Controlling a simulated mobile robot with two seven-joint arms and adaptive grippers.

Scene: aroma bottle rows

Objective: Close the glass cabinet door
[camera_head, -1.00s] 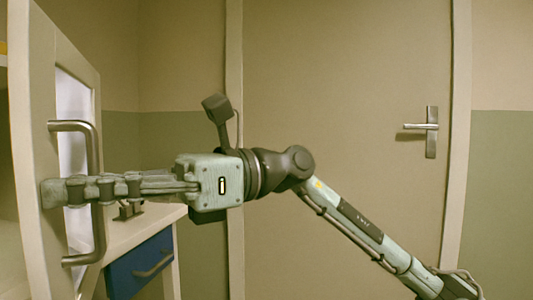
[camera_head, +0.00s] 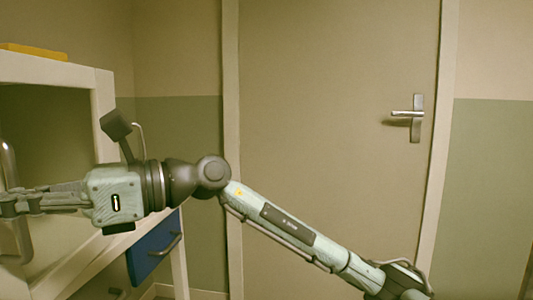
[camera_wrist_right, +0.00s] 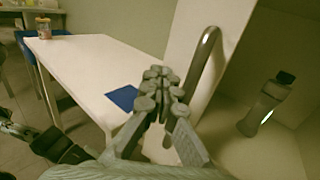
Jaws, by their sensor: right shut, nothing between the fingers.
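The cabinet door's curved metal handle (camera_head: 10,205) is at the left edge of the head view, partly cut off. It also shows in the right wrist view (camera_wrist_right: 207,70), on a pale door frame (camera_wrist_right: 190,40). The cabinet's pale frame (camera_head: 105,95) stands beside it in the head view. My right gripper (camera_wrist_right: 160,85) is shut and empty, its fingers close beside the handle; whether they touch it I cannot tell. In the head view its fingers (camera_head: 15,203) overlap the handle. A dark-capped bottle (camera_wrist_right: 265,105) shows in the cabinet, right. My left gripper is out of view.
An orange object (camera_head: 35,50) lies on the cabinet top. A white table (camera_wrist_right: 100,70) bears a small jar (camera_wrist_right: 44,28). A closed room door (camera_head: 330,120) is behind my arm.

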